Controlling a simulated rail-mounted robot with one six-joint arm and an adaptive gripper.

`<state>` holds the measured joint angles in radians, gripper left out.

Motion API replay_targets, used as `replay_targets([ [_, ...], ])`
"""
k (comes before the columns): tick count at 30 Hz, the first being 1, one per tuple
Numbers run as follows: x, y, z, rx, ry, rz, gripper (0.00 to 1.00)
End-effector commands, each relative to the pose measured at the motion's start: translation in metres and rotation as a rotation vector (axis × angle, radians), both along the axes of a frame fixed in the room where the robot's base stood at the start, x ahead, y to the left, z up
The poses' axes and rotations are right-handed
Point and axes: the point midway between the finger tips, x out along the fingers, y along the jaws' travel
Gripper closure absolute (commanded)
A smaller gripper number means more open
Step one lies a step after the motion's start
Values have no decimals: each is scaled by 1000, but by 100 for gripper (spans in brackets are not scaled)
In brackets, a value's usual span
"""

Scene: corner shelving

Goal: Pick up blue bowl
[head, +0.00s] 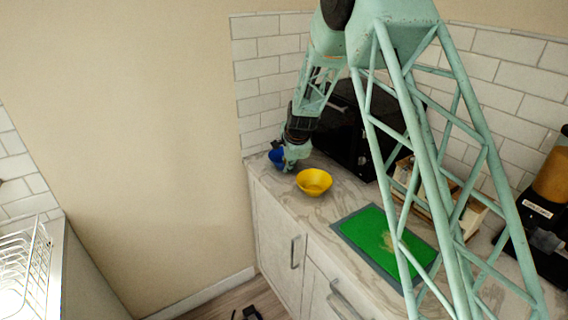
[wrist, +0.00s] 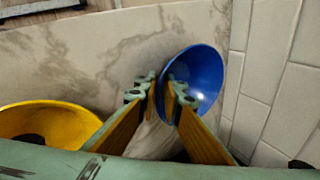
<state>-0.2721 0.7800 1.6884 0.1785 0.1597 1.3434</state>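The blue bowl (head: 275,157) stands at the far end of the marble counter, partly hidden behind my gripper (head: 291,158) in the head view. In the wrist view the blue bowl (wrist: 202,72) is at upper centre-right. My gripper (wrist: 160,92) is at its near-left rim, with a gap between the fingertips. The right fingertip overlaps the inside of the bowl and the left one is outside it, so the fingers straddle the rim. I cannot tell whether they touch the wall.
A yellow bowl (head: 314,182) stands close by on the counter; it also shows in the wrist view (wrist: 50,122). A black appliance (head: 348,130) is behind it. A green cutting board (head: 384,238) lies farther right. Tiled wall (wrist: 270,75) borders the blue bowl.

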Motion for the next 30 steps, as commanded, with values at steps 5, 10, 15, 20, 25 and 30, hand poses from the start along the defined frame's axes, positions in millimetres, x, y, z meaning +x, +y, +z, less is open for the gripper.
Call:
replay_targets([
  [5, 2, 1, -4, 0, 0, 0, 92],
  [10, 2, 1, -4, 0, 0, 0, 92],
  [15, 2, 1, -4, 0, 0, 0, 92],
  [20, 2, 1, -4, 0, 0, 0, 92],
  [25, 2, 1, -4, 0, 0, 0, 100],
  [30, 2, 1, -4, 0, -1, 0, 100],
])
